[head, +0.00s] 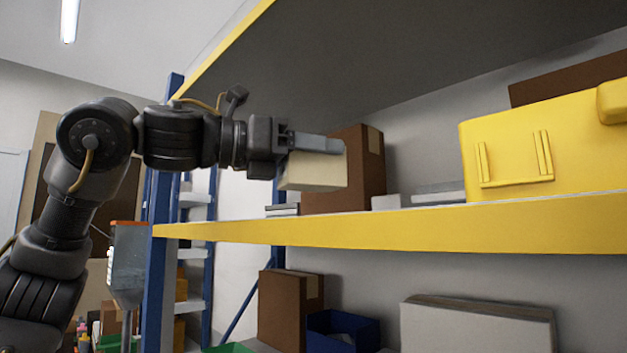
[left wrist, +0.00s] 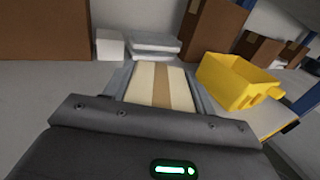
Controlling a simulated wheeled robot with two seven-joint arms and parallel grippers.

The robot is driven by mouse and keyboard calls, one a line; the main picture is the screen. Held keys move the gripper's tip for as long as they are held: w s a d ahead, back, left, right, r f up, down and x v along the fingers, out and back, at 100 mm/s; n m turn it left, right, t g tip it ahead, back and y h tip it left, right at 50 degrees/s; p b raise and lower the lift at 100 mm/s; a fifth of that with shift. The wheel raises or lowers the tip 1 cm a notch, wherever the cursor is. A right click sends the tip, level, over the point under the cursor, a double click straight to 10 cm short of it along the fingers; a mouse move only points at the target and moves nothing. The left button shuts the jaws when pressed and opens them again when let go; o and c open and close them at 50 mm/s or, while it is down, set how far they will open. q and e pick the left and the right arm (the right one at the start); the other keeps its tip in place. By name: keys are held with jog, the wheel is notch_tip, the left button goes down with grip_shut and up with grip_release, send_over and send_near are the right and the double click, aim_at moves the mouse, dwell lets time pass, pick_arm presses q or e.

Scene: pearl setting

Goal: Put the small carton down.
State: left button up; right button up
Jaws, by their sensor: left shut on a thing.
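The small carton (head: 312,172) is pale cream in the head view. My left gripper (head: 318,147) is shut on it and holds it at the front of the yellow-edged shelf (head: 400,226), above the edge's height. In the left wrist view the carton (left wrist: 155,84), with a tan strip along its top, sits between the two fingers of the left gripper (left wrist: 158,88). Whether its underside touches anything cannot be seen. My right gripper is in neither view.
A brown box (head: 357,170) stands on the shelf behind the carton. A small white box (left wrist: 110,45) and stacked pale packs (left wrist: 155,46) stand beyond it. A yellow bin (head: 540,140) is at the right. Another shelf (head: 400,65) is overhead. A blue post (head: 158,260) stands at the left.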

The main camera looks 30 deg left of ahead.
aim_at(314, 190)
pick_arm(q)
jog(key=shift+w+f, duration=0.1)
jog(key=f, duration=0.3)
jog(key=shift+w+a+f, duration=0.15)
jog(key=shift+w, duration=0.2)
jog(key=shift+a+f, duration=0.15)
jog(key=shift+f, duration=0.15)
jog(key=shift+s, duration=0.1)
jog(key=shift+d, duration=0.2)
jog(key=shift+f+b, duration=0.2)
jog(key=shift+b, duration=0.15)
jog(key=o, duration=1)
jog(key=shift+a, duration=0.1)
jog(key=shift+o, duration=0.3)
